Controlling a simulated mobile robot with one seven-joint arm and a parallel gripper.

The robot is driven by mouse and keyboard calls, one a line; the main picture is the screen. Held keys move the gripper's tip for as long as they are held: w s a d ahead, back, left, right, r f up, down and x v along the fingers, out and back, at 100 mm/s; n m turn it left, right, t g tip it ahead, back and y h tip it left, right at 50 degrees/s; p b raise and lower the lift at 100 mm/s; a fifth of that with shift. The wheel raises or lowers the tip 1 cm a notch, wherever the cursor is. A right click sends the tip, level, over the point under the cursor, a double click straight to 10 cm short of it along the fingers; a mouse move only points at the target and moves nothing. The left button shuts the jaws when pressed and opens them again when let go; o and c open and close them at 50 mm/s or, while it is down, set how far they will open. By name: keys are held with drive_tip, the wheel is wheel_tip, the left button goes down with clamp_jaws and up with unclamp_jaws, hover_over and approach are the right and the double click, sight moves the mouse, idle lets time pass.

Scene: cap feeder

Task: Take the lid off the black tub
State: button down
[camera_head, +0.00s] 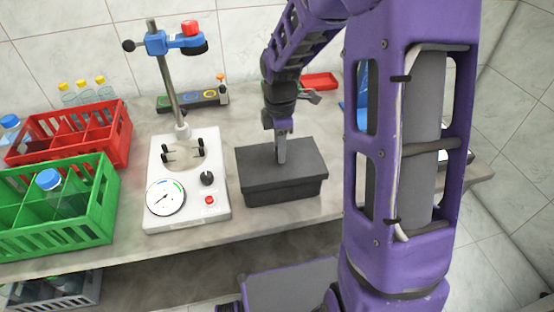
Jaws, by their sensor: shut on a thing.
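The black tub (284,192) stands on the bench right of the white machine. Its dark lid (257,167) sits on top and looks level. My gripper (281,158) points down at the middle of the lid from above. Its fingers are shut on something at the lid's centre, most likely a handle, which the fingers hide. I cannot see a clear gap between lid and tub.
The white machine (219,218) with a dial and a post stands close on the left. A red crate (122,128) and a green crate (107,205) fill the far left. A red tray (320,81) lies behind my gripper. My purple arm blocks the right side.

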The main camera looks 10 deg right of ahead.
drive_tip(key=shift+r, duration=0.2)
drive_tip(key=shift+r+p, duration=2.15)
drive_tip(key=shift+r, duration=1.2)
